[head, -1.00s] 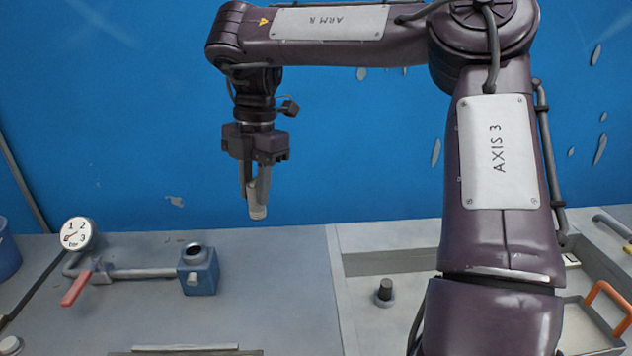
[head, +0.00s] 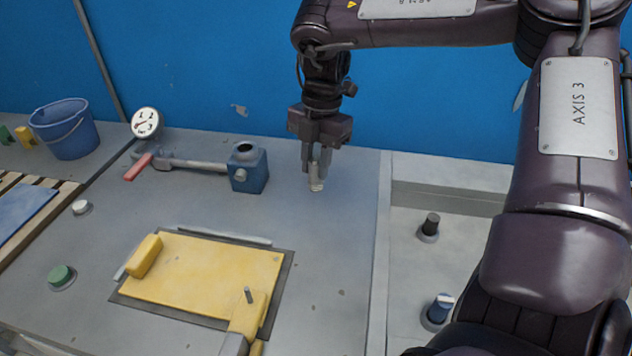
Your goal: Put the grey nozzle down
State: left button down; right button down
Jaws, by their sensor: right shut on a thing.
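The grey nozzle (head: 316,183) is a small pale grey piece below my right gripper (head: 318,166). My right gripper is shut on it and points down, with the nozzle hanging from the fingertips. It is over the grey bench top, to the right of the blue valve block. I cannot tell whether the nozzle's lower end touches the bench. My left gripper is not in view.
A blue valve block (head: 248,170) with a pipe, red lever (head: 138,167) and gauge (head: 147,122) stands left of the gripper. A yellow panel mould (head: 205,277) lies in front. Bare bench lies between. A recessed section with knobs (head: 430,228) is at right.

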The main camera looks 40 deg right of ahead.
aim_at(316, 182)
notch_tip(316, 182, down, 5)
jog(key=shift+r, duration=0.2)
jog(key=shift+f, duration=0.2)
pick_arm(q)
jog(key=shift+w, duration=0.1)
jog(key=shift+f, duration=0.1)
pick_arm(e)
jog(key=shift+f, duration=0.1)
jog(key=c, duration=1.2)
grip_release()
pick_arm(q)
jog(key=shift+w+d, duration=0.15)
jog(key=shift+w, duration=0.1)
